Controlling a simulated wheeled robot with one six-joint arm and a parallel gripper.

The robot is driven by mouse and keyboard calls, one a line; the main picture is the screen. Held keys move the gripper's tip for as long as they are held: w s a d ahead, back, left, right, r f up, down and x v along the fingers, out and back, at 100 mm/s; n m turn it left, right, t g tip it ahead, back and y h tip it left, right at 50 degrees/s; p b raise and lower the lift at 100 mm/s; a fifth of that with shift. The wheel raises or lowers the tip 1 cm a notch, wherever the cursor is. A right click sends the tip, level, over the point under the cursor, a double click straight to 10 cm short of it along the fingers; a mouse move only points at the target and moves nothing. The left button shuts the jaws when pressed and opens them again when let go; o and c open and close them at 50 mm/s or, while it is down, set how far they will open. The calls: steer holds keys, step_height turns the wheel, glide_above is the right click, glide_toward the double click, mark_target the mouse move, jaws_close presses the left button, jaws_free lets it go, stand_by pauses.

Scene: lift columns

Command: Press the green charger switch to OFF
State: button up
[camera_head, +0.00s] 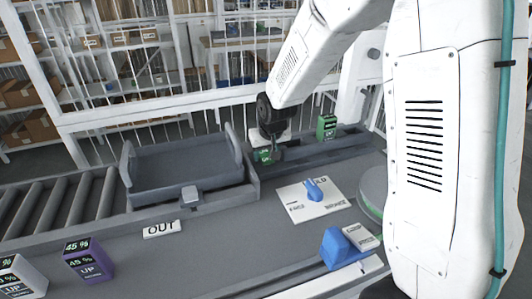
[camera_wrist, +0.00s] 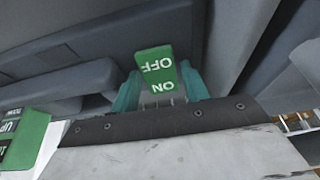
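The green charger switch, lettered OFF and ON, shows in the wrist view (camera_wrist: 158,72), with its lettering upside down. The ON end is nearer my gripper and the OFF end is farther away. My gripper (camera_wrist: 162,92) has its two teal fingers apart, one on each side of the switch's near end. I cannot tell whether they touch it. In the head view my gripper (camera_head: 268,154) is low at the grey ledge right of the tray, largely covering the green switch there.
A green labelled box (camera_head: 326,127) stands on the ledge to the right; a green box also shows at the left of the wrist view (camera_wrist: 22,138). A grey tray (camera_head: 185,165), a white plate with a blue lever (camera_head: 314,190), and a purple box (camera_head: 88,260) are nearby.

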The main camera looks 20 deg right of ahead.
steer(key=v, duration=0.7)
steer(key=shift+r, duration=0.4)
steer(key=shift+s, duration=0.2)
steer(key=s+r+g, duration=0.1)
steer(key=s+r, duration=0.2)
steer(key=s, duration=0.7)
steer(key=s+d+r+g, duration=0.1)
steer(key=s+r, duration=0.3)
steer(key=s, duration=0.7)
steer(key=s+r, duration=0.3)
steer(key=s, duration=0.8)
steer(key=shift+d+r+g, duration=0.2)
steer(key=shift+r+g, duration=0.05)
steer(key=shift+g, duration=0.15)
